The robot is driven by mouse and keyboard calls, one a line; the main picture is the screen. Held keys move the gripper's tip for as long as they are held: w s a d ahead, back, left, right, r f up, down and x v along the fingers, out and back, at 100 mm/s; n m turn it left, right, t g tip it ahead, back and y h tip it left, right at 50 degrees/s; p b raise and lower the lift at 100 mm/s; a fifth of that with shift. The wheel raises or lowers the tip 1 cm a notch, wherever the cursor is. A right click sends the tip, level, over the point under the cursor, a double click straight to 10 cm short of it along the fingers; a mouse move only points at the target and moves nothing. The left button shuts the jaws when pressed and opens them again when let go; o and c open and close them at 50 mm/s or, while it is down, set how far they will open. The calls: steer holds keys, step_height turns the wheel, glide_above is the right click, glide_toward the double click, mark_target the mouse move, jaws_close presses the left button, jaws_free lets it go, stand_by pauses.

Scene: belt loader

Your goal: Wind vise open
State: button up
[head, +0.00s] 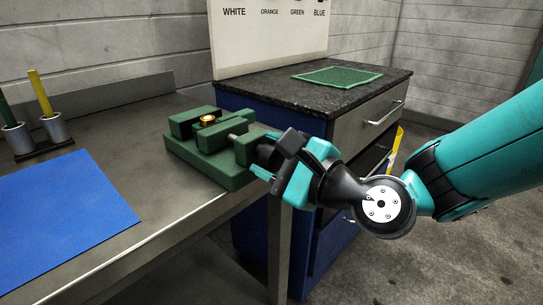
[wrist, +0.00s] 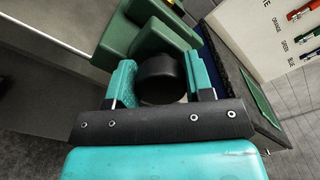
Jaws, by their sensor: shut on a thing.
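The green vise (head: 222,172) sits at the right end of the grey workbench. A small brass-coloured round part (head: 207,119) shows between its jaws; I cannot tell how tightly it is held. A screw rod (head: 236,136) shows at the vise's front. My gripper (head: 283,160) is at the vise's right end, shut on the dark vise knob. In the wrist view the round black knob (wrist: 158,80) lies between the two teal fingers of my gripper (wrist: 162,78), with the green vise body (wrist: 150,40) beyond it. The fingers partly hide the knob in the head view.
A blue mat (head: 60,215) lies on the workbench (head: 130,140) at left, near a holder (head: 45,150) with a green and a yellow tool. A blue cabinet (head: 320,235) with a dark top carries a green mat (head: 338,76) and a labelled white board (head: 265,40) behind.

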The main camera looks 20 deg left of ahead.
steer(key=n+b, duration=0.1)
steer(key=n, duration=0.1)
steer(key=n+b, duration=0.1)
steer(key=n, duration=0.1)
steer(key=n+b, duration=0.1)
steer(key=n, duration=0.1)
steer(key=shift+f, duration=0.3)
steer(key=n+b, duration=0.3)
steer(key=n, duration=0.1)
steer(key=shift+f, duration=0.1)
steer(key=n+b, duration=0.3)
steer(key=shift+f+n, duration=0.1)
steer(key=shift+n, duration=0.3)
steer(key=n+b, duration=0.5)
steer(key=shift+f, duration=0.1)
steer(key=n+b, duration=0.3)
steer(key=n, duration=0.1)
steer(key=shift+w+d, duration=0.1)
steer(key=shift+n+b, duration=0.3)
steer(key=shift+n, duration=0.1)
steer(key=o, duration=0.9)
steer(key=shift+r, duration=0.2)
